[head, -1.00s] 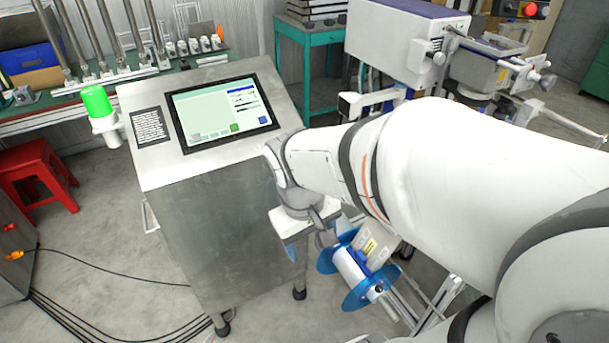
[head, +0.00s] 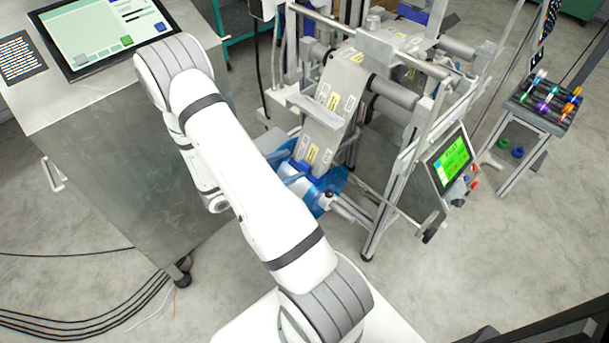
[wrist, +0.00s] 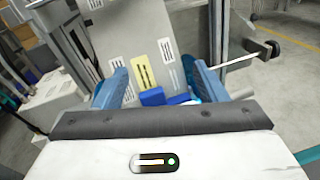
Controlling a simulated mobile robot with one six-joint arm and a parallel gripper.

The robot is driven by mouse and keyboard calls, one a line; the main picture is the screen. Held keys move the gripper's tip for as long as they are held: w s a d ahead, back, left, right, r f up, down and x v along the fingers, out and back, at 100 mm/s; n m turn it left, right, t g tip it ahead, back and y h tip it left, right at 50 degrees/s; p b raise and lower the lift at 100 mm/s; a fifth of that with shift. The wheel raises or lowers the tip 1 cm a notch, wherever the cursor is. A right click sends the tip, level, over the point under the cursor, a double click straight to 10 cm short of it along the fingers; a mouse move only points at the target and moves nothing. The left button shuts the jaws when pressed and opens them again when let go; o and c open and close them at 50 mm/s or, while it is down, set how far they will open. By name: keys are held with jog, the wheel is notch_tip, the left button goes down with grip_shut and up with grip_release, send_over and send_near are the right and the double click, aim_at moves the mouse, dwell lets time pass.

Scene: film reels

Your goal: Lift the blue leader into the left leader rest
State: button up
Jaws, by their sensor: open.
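My gripper (wrist: 160,88) is open in the wrist view, its two blue-grey fingers apart at left and right. Small blue blocks (wrist: 152,97), which look like the blue leader, show low between the fingers; I cannot tell whether they touch. Behind them is a grey panel (wrist: 150,40) with white and yellow labels. My arm hides most of the gripper there. I cannot tell which part is the left leader rest.
A steel cabinet with a touchscreen (head: 105,30) stands at the left. The machine frame (head: 400,150) has rollers and a small green-lit screen (head: 450,160) on its right. A small stand (head: 540,105) with coloured items is at the far right.

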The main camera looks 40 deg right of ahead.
aim_at(303, 166)
notch_tip(303, 166, down, 8)
jog(key=w+n+t+h+b, duration=0.1)
jog(key=w+n+t, duration=0.1)
jog(key=n+t, duration=0.15)
jog(key=shift+n, duration=0.25)
jog(key=shift+w+d+r+b, duration=0.1)
jog(key=shift+d+b, duration=0.05)
jog(key=shift+d, duration=1.85)
jog(key=shift+d+r+b, duration=0.1)
jog(key=shift+d+b, duration=0.05)
jog(key=shift+d, duration=1.8)
jog(key=shift+c, duration=0.5)
jog(key=c, duration=1.1)
